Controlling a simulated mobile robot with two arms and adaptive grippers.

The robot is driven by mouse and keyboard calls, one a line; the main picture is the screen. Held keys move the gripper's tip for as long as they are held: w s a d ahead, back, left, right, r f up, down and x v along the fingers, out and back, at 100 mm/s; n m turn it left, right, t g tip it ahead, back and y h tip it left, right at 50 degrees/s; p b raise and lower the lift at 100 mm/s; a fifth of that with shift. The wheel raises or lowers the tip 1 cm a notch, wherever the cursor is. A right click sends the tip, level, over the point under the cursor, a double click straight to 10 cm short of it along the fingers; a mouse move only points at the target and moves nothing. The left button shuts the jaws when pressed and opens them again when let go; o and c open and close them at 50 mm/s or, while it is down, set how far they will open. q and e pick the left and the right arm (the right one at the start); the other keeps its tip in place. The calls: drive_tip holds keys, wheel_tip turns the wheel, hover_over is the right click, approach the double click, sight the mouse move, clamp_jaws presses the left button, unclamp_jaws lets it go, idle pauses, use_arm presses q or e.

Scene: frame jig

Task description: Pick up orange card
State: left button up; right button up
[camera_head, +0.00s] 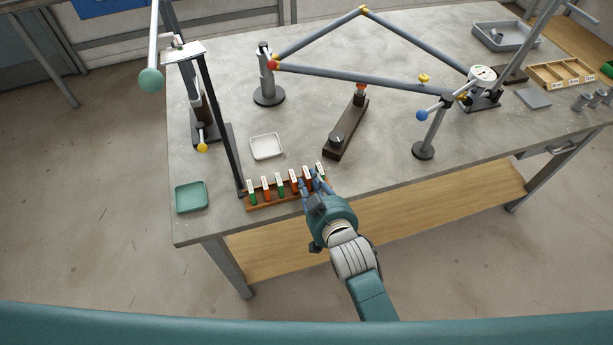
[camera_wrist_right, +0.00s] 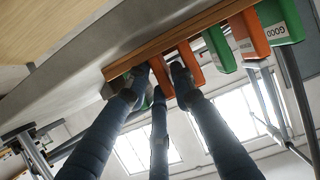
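A wooden rack (camera_head: 285,200) at the table's front edge holds a row of upright green and orange cards with white labels. An orange card (camera_head: 294,182) stands near the rack's right part, with another orange card (camera_head: 307,178) beside it and a green card (camera_head: 321,169) at the end. My right gripper (camera_head: 315,186) is at the rack's right end. In the right wrist view its blue-grey fingers are spread around the end orange card (camera_wrist_right: 162,77); contact is unclear. The neighbouring orange card (camera_wrist_right: 190,62) is partly behind one finger. The left gripper is out of view.
A green tray (camera_head: 191,197) lies left of the rack and a white tray (camera_head: 267,146) behind it. A dark upright post (camera_head: 222,125) stands close to the rack's left end. A dark fixture bar (camera_head: 346,128) and a grey tube frame (camera_head: 350,78) lie farther back.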

drive_tip(key=shift+s, duration=0.1)
clamp_jaws()
drive_tip(key=shift+r, duration=0.15)
